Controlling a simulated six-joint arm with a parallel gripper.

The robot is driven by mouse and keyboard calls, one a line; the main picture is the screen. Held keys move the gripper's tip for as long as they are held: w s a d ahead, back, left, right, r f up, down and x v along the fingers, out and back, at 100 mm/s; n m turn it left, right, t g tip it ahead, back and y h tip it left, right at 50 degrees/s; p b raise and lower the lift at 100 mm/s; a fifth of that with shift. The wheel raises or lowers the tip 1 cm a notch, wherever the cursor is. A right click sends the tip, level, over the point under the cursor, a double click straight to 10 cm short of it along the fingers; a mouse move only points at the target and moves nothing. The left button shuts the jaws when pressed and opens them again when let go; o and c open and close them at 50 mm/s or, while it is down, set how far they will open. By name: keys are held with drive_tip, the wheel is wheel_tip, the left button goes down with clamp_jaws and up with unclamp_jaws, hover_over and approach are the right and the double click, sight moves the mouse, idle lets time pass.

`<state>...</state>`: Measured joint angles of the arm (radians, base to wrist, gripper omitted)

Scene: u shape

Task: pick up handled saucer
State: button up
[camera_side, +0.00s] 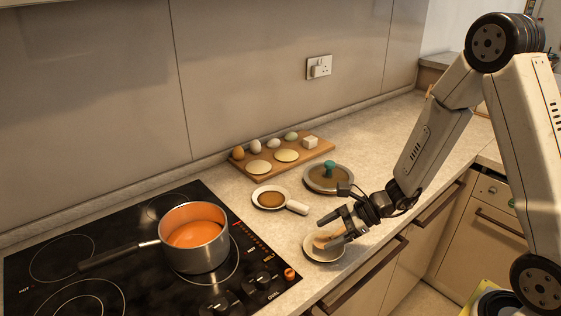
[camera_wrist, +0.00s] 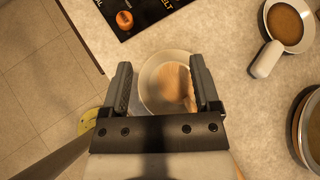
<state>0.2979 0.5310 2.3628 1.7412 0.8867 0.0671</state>
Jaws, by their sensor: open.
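The handled saucer (camera_side: 268,198) is a small white dish with brown contents and a stubby white handle (camera_side: 297,207) pointing right. It sits on the counter between the stove and the lid. In the wrist view the saucer (camera_wrist: 288,26) is at the upper right, its handle (camera_wrist: 266,59) pointing down-left. My gripper (camera_side: 328,230) is open above a different pale round plate (camera_side: 328,257), to the right of and nearer than the saucer. In the wrist view, the gripper (camera_wrist: 160,68) has its fingers on either side of this plate and its tan contents; contact cannot be told.
A black stove (camera_side: 130,270) with an orange-lined pot (camera_side: 196,237) is at left. A lid with a teal knob (camera_side: 328,172) lies behind my gripper. A wooden board (camera_side: 312,152) with eggs and flat rounds is near the wall. The counter's front edge is close to the plate.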

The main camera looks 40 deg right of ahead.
sight(300, 205)
drive_tip(key=w+d+m+t+h, duration=0.1)
drive_tip(key=w+d+m+t, duration=0.1)
drive_tip(key=d+m, duration=0.1)
drive_tip(key=w+d+f+m+t+h, duration=0.1)
drive_tip(key=w+d+m+t, duration=0.1)
drive_tip(key=d+m, duration=0.1)
drive_tip(key=w+d+m+t+h, duration=0.2)
drive_tip(key=d+m, duration=0.1)
drive_tip(key=shift+f, duration=0.3)
drive_tip(key=shift+w+d+m+h, duration=0.15)
drive_tip(key=shift+d+m+h, duration=0.25)
drive_tip(key=shift+d, duration=0.05)
drive_tip(key=shift+x, duration=3.05)
drive_tip(key=shift+x, duration=3)
drive_tip(key=shift+r, duration=0.1)
drive_tip(key=shift+c, duration=0.2)
clamp_jaws()
